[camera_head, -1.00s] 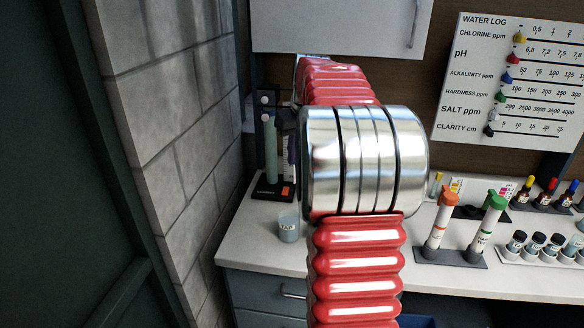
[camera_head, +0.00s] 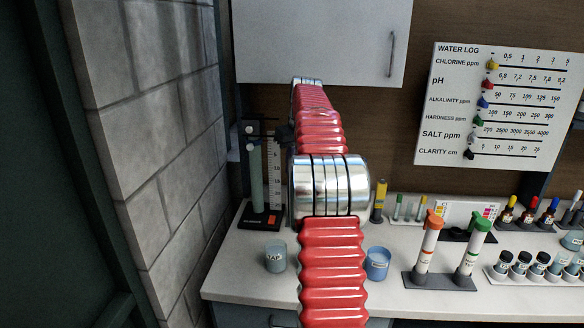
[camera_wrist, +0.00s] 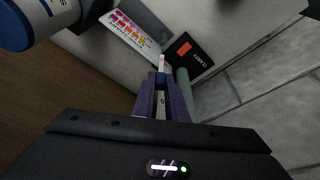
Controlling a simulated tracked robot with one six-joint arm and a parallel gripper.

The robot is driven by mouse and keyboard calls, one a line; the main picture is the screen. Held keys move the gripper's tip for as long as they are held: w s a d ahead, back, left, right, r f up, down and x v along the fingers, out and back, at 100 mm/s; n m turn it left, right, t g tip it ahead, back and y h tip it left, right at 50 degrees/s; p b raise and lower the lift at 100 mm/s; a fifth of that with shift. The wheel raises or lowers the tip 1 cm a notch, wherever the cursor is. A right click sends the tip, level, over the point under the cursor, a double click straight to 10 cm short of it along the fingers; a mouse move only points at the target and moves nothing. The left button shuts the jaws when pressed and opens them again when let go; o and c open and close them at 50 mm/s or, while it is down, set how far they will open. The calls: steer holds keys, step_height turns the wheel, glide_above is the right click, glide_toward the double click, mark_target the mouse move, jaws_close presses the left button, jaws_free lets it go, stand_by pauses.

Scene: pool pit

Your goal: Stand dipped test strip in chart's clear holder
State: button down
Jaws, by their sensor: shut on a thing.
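My gripper (camera_wrist: 160,82) shows in the wrist view with its purple fingers shut on the test strip (camera_wrist: 162,62), a thin pale strip with a pinkish part that sticks out past the fingertips. In the head view the chart (camera_head: 452,212) stands on the counter behind two capped tubes, partly hidden. I cannot make out its clear holder in either view. In the head view my arm hides the strip, and I cannot pick out the fingers.
A clarity stand (camera_head: 257,216) with a tall cylinder is at the counter's left end; its base (camera_wrist: 196,47) is near the strip in the wrist view. Cups (camera_head: 276,257) (camera_head: 377,263), tubes in a rack (camera_head: 436,277) and small bottles (camera_head: 528,268) crowd the counter.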

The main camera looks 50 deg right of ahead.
steer(key=shift+f, duration=0.15)
steer(key=shift+f, duration=1.85)
steer(key=shift+f, duration=1.2)
steer(key=shift+f, duration=2.25)
steer(key=shift+f, duration=0.45)
steer(key=c, duration=1.7)
jaws_free()
steer(key=shift+r, duration=0.1)
steer(key=shift+r, duration=3.4)
